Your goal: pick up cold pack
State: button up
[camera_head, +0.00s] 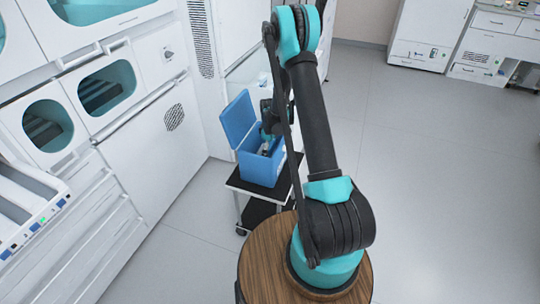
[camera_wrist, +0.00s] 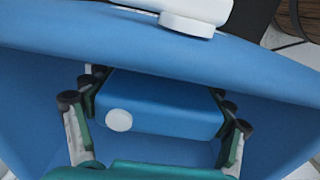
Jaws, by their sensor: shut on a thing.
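The cold pack (camera_wrist: 160,104) is a blue block with rounded edges and a pale round cap on its near face. It shows in the wrist view between the two fingers of my gripper (camera_wrist: 158,128). My gripper is shut on it, one finger on each side. Both are inside the blue cool box (camera_head: 260,168), whose lid (camera_head: 238,118) stands open. In the head view my gripper (camera_head: 267,146) reaches down into the box, and the cold pack cannot be made out there. I cannot tell whether the pack touches the box floor.
The box stands on a small dark cart (camera_head: 245,187) with a lower shelf. White cabinets with dark windows (camera_head: 107,88) line the left. The box wall (camera_wrist: 140,42) is close around my gripper. Open grey floor (camera_head: 440,190) lies to the right.

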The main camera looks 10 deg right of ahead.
jog(key=shift+r, duration=0.15)
notch_tip(320, 180, up, 20)
dwell(0.6)
dwell(0.4)
